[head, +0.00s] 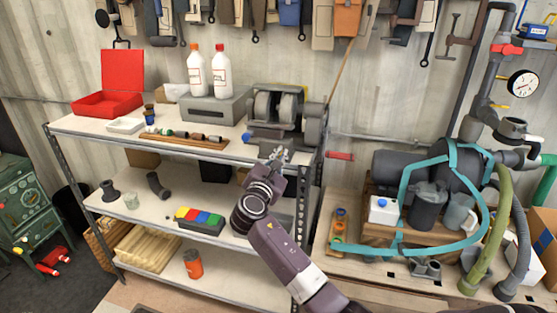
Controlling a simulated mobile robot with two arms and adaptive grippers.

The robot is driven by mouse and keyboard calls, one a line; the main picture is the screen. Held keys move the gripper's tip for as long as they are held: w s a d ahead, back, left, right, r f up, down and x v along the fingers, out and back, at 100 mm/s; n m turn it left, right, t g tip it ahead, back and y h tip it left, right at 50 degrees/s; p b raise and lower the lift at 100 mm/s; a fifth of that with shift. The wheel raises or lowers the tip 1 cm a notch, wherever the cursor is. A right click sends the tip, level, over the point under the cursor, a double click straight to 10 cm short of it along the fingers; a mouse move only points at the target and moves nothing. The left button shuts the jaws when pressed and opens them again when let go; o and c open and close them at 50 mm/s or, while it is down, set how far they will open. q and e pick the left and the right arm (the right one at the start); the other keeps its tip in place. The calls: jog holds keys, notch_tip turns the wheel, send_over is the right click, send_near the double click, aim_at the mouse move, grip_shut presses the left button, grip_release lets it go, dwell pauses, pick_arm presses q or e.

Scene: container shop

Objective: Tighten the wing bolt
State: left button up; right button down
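My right gripper (278,156) reaches up from the bottom of the head view to the front edge of the top shelf. Its fingertips are in front of the lower part of a grey bench machine (286,108) with two wheels. The fingers are small and seen from behind, so I cannot tell whether they are open or shut, or whether they touch anything. I cannot make out a wing bolt for sure; the gripper covers part of the area below the machine. My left gripper is not in view.
The metal shelf unit (85,125) holds a red open box (108,102), two white bottles (221,72), a wooden strip (185,138) with small parts, and a coloured block set (200,220). Right, a bench carries a teal hose (405,190), pipes and a gauge (522,84).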

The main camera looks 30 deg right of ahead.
jog(key=m+b, duration=0.1)
jog(key=f+m+b, duration=0.1)
jog(key=m, duration=0.1)
jog(key=shift+s+d, duration=0.1)
jog(key=shift+s, duration=0.05)
jog(key=shift+s+d+f+m+b, duration=0.1)
jog(key=shift+f+m+b, duration=0.05)
jog(key=shift+m+b, duration=1.3)
jog(key=shift+s+d+f+m+b, duration=0.1)
jog(key=shift+f+m+b, duration=0.1)
jog(key=shift+m+b, duration=1.2)
jog(key=shift+s+f+m+b, duration=0.15)
jog(key=shift+m+b, duration=1)
jog(key=shift+m, duration=0.6)
jog(key=shift+w, duration=0.1)
jog(key=c, duration=2.6)
grip_release()
jog(key=o, duration=0.4)
jog(key=shift+r, duration=0.1)
jog(key=shift+o, duration=0.2)
jog(key=v, duration=1.2)
